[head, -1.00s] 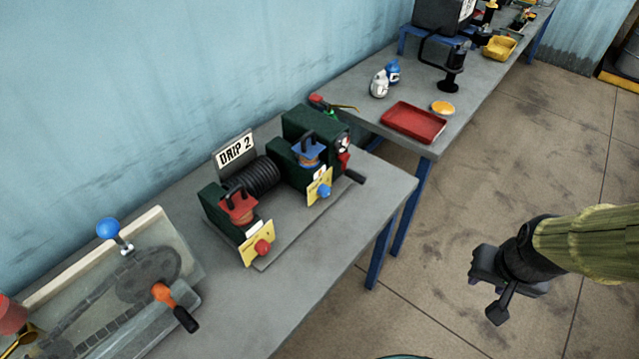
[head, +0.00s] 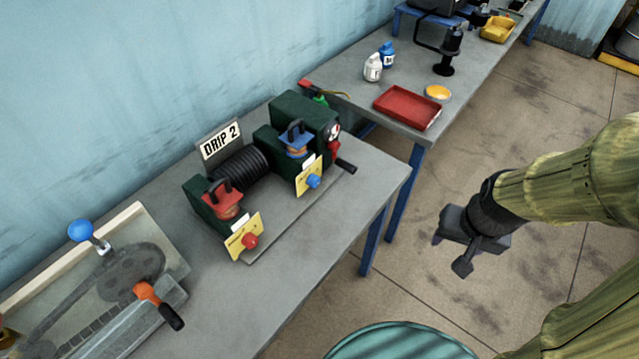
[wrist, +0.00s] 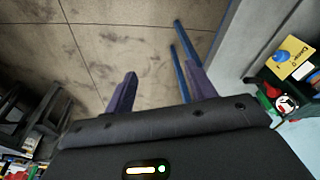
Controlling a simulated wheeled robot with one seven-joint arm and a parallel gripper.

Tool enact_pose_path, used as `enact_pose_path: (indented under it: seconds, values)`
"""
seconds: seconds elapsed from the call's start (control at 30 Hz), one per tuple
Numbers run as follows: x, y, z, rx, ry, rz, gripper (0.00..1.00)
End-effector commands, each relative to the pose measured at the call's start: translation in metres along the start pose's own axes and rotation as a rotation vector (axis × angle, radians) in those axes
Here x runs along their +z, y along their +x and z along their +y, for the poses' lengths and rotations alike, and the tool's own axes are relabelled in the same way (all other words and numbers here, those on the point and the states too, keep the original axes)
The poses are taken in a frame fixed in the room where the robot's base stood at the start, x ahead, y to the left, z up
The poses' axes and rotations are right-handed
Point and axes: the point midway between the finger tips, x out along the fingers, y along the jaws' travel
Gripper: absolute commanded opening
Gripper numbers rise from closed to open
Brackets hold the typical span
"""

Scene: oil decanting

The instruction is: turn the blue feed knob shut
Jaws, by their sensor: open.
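The blue feed knob (head: 313,181) sits at the front of the right green block of the DRIP 2 unit (head: 291,115), beside a yellow tag (head: 304,184). It also shows at the right edge of the wrist view (wrist: 281,57). A red knob (head: 250,241) with its own yellow tag is on the left block. My gripper (head: 455,262) hangs over the floor, to the right of the table and well apart from the knob. In the wrist view its two purple fingers (wrist: 162,92) are spread, with nothing between them.
The bench (head: 335,228) edge and its blue legs lie between my gripper and the unit. A black handle (head: 346,166) sticks out right of the knob. A red tray (head: 408,108) is on the far bench. A green round top (head: 400,342) stands at the bottom.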

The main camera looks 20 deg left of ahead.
Motion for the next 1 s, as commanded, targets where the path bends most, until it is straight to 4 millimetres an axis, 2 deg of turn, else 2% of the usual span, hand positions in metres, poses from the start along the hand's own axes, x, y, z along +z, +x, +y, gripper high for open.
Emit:
enact_pose_path:
  seconds: [0.17, 0.33, 0.47, 0.67, 0.8, 0.9, 1.0]
  values:
    - [0.006, 0.038, -0.021, -0.077, 0.277, -0.125, 0.56]
    - [0.005, 0.075, -0.058, -0.194, 0.655, -0.306, 0.56]
    - [-0.004, 0.099, -0.091, -0.292, 0.943, -0.459, 0.56]
    - [-0.035, 0.128, -0.140, -0.461, 1.373, -0.720, 0.56]
    - [-0.070, 0.143, -0.164, -0.592, 1.652, -0.916, 0.56]
    - [-0.095, 0.150, -0.173, -0.677, 1.805, -1.033, 0.56]
    - [-0.112, 0.152, -0.177, -0.733, 1.895, -1.107, 0.56]
